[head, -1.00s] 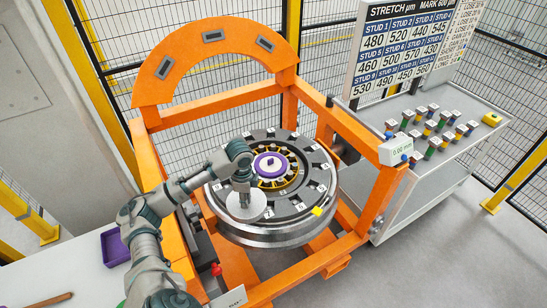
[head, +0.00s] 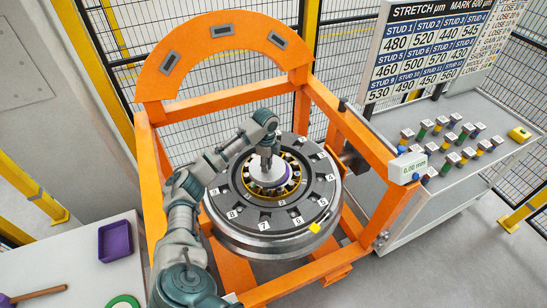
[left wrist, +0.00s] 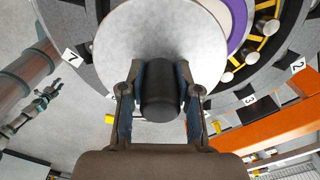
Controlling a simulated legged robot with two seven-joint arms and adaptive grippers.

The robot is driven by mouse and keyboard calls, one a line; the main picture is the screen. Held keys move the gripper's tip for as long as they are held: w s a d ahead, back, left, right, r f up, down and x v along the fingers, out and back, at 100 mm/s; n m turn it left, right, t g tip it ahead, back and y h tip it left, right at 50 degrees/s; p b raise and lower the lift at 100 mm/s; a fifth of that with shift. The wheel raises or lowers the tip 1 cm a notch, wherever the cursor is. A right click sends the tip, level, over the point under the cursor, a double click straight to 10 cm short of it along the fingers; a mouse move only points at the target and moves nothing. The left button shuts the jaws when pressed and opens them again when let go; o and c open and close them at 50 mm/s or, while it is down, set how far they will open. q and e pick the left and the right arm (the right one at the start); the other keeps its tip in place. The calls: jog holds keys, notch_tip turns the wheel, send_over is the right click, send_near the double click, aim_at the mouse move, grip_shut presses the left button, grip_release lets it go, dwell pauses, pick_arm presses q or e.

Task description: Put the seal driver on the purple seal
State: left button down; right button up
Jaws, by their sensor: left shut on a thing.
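My left gripper (head: 266,157) is shut on the dark handle of the seal driver, a pale grey disc (head: 265,176). In the left wrist view the handle (left wrist: 160,92) sits between the two fingers (left wrist: 160,105), and the disc (left wrist: 160,45) spreads beyond them. The purple seal (head: 288,178) lies at the hub of the round wheel. The disc covers much of it, and a purple crescent shows at the right, also in the left wrist view (left wrist: 239,25). The disc looks off-centre to the left. I cannot tell whether it touches the seal. My right gripper is out of view.
The wheel (head: 245,225) has numbered segments and lies inside an orange gantry frame (head: 335,125). A grey trolley (head: 440,190) with several coloured studs stands right. A white table at lower left holds a purple tray (head: 115,240), a hammer (head: 38,293) and a green ring (head: 122,301).

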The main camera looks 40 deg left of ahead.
pick_arm(q)
jog(key=w, duration=0.2)
jog(key=w+a, duration=0.1)
jog(key=w, duration=0.1)
jog(key=shift+w+a+f+p, duration=0.15)
jog(key=shift+a+f+p, duration=0.05)
jog(key=shift+p, duration=0.1)
jog(key=shift+w+a+f, duration=0.15)
jog(key=shift+w+a, duration=0.1)
jog(key=shift+w, duration=0.25)
jog(key=shift+w+a+f, duration=0.1)
jog(key=shift+w+a, duration=0.1)
jog(key=shift+w, duration=0.35)
notch_tip(320, 180, down, 3)
jog(key=shift+d+r+p, duration=0.1)
jog(key=shift+d+p, duration=0.05)
jog(key=shift+p, duration=0.5)
jog(key=shift+f, duration=0.3)
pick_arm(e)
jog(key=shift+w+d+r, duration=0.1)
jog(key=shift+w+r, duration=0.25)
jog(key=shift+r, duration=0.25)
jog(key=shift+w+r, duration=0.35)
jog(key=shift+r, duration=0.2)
